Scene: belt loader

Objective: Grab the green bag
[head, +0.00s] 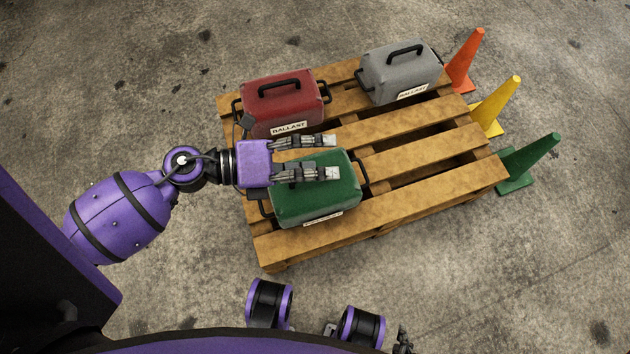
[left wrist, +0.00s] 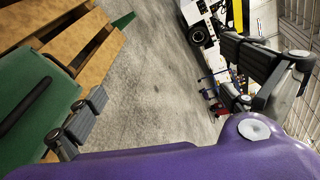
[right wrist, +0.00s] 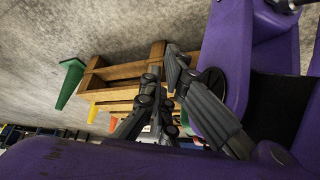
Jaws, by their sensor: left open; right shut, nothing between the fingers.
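The green bag (head: 318,205) lies on the near left part of the wooden pallet, with a dark side handle and a white label on its near side. My left gripper (head: 331,157) is open above the bag's far part, its fingers pointing right and hiding the bag's top handle. In the left wrist view the green bag (left wrist: 28,100) is at the left, beside one finger; the other finger is far apart at the right. Nothing is held. My right gripper (right wrist: 163,68) is shut and empty in the right wrist view, with the pallet behind it.
A red bag (head: 283,103) sits behind the left gripper on the pallet (head: 430,195), and a grey bag (head: 402,74) at its far right. Orange (head: 466,62), yellow (head: 496,107) and green (head: 528,164) cones stand along the right side. The pallet's right part is bare.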

